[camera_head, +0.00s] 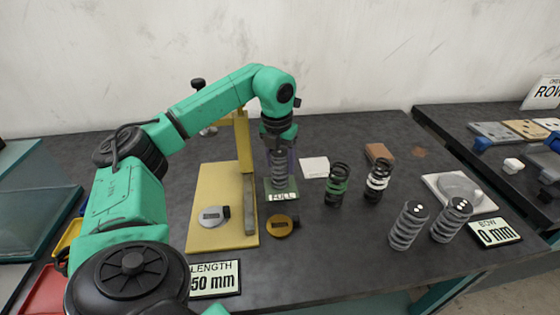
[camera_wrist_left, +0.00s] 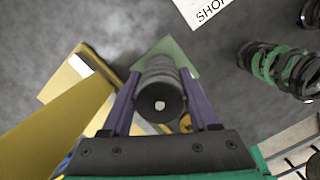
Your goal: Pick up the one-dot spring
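The one-dot spring (camera_head: 278,172) is grey and stands upright on a green pad (camera_head: 284,184) marked FULL. Its dark top with a single white dot faces the camera in the left wrist view (camera_wrist_left: 160,98). My left gripper (camera_head: 280,158) is above it, pointing down, with purple fingers on either side of the spring's upper part. In the left wrist view the fingers (camera_wrist_left: 159,92) flank the spring closely; I cannot tell whether they touch it. Two other grey springs with dotted tops, one (camera_head: 408,225) and another (camera_head: 451,220), stand at the right. My right gripper is out of view.
A black-and-green spring (camera_head: 338,184) and a black-and-white spring (camera_head: 377,181) stand right of the pad. A yellow stand (camera_head: 210,182) is on the left, with a brass disc (camera_head: 279,226) beside it. Plates read LENGTH (camera_head: 214,278) and BOW (camera_head: 495,232). The front middle table is clear.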

